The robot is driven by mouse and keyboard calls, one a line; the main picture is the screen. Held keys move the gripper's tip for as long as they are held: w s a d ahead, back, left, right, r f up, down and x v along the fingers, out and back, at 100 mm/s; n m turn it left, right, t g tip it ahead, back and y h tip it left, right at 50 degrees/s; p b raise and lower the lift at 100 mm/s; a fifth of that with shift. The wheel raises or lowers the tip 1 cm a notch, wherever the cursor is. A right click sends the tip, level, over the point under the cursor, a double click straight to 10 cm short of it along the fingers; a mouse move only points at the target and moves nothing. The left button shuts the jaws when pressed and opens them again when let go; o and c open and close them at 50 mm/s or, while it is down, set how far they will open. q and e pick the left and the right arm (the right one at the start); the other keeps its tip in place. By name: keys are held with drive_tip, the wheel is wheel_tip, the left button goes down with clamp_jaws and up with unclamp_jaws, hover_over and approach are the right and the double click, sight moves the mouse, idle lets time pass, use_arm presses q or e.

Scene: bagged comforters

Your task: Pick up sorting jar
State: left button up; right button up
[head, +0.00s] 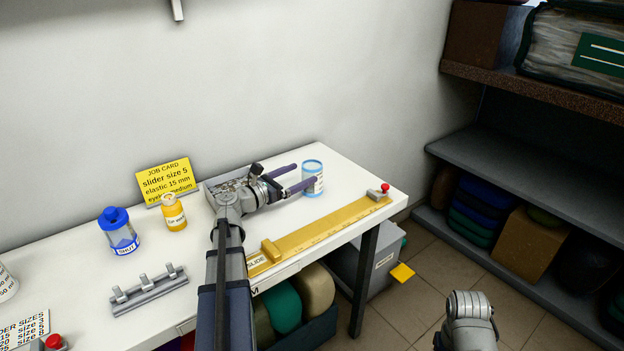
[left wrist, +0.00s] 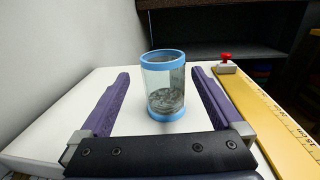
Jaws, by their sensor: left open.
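A clear jar with light blue rims (head: 312,178) stands upright near the far right end of the white table (head: 110,290). In the left wrist view the jar (left wrist: 163,88) holds grey contents at its bottom. My left gripper (head: 304,176) is open, with its two purple fingers reaching toward the jar. In the left wrist view the jar stands between and slightly beyond the fingertips of the left gripper (left wrist: 161,75), with a gap on each side. Part of my right arm shows at the bottom right of the head view, but its gripper fingers are not visible.
A yellow ruler guide (head: 325,230) with a red-knobbed stop (head: 379,192) runs along the table's front edge. A blue-lidded bottle (head: 118,231), a yellow bottle (head: 173,212), a job card (head: 167,181) and a metal rack (head: 149,289) are to the left. Shelves (head: 540,170) stand at right.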

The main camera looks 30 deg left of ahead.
sight(313, 169)
use_arm(q)
drive_tip(key=x, duration=0.5)
drive_tip(key=shift+d+r, duration=0.15)
drive_tip(key=shift+d, duration=0.1)
drive_tip(key=shift+s, duration=0.1)
drive_tip(key=shift+c, duration=0.2)
drive_tip(key=c, duration=1.2)
